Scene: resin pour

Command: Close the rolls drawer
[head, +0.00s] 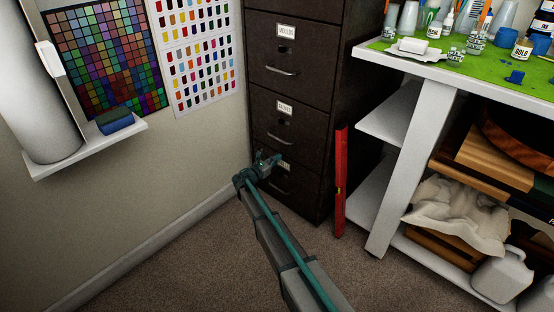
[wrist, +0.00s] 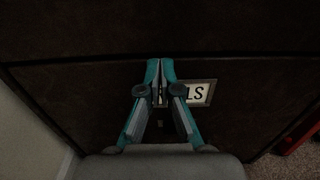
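The dark filing cabinet (head: 290,105) stands in the corner, with labelled drawers stacked one above another. The lowest drawer front (head: 295,190) looks about flush with the fronts above it. Its label is mostly hidden behind my gripper in the head view.
A red level (head: 341,185) leans upright beside the cabinet at right. A white workbench (head: 412,160) with shelves stands further right. A wall shelf (head: 85,145) is at left. Carpeted floor (head: 180,270) is open in front of the cabinet.

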